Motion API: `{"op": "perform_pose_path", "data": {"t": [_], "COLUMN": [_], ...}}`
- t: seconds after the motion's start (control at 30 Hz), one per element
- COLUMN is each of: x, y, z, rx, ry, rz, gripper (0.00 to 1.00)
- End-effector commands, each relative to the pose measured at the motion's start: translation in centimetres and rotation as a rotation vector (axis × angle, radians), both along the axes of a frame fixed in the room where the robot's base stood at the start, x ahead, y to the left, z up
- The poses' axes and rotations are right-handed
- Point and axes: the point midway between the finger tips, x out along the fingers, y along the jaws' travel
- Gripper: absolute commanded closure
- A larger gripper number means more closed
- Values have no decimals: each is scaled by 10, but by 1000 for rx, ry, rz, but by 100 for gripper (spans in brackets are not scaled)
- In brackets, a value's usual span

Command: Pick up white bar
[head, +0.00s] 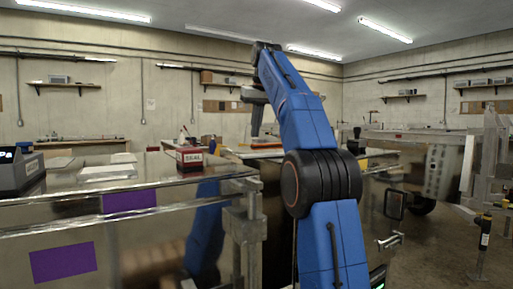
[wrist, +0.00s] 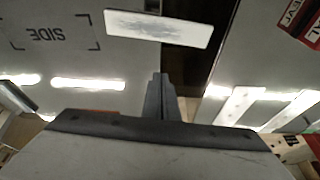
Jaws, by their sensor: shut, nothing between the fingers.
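A flat white bar (wrist: 158,28) shows in the wrist view, slightly tilted, at the top centre beyond my fingertips. It lies across the edge of a grey surface and over a dark strip. My gripper (wrist: 160,78) is shut and empty, its fingertips apart from the bar in the picture. In the head view my gripper (head: 257,128) hangs pointing down at the end of my raised blue arm, above the far part of the work surface. I cannot tell for certain which pale piece in the head view is this bar.
A metal-edged trailer top (head: 120,195) stretches across the left, carrying pale flat pieces (head: 108,170), a red and white box (head: 189,158) and a dark device with a display (head: 20,171). In the wrist view, a marking reading "SIDE" (wrist: 57,34) lies left of the bar.

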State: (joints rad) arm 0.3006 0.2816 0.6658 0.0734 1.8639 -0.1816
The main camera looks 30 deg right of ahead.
Motion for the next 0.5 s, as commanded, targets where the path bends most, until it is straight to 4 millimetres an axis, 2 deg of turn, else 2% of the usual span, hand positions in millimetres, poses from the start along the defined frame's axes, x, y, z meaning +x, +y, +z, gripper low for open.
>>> {"op": "perform_pose_path", "data": {"t": [0.43, 0.5], "x": [21, 13], "y": [-2, -1], "z": [-63, -62], "rx": [1, 0], "ry": [3, -1], "rz": [1, 1], "gripper": [100, 100]}}
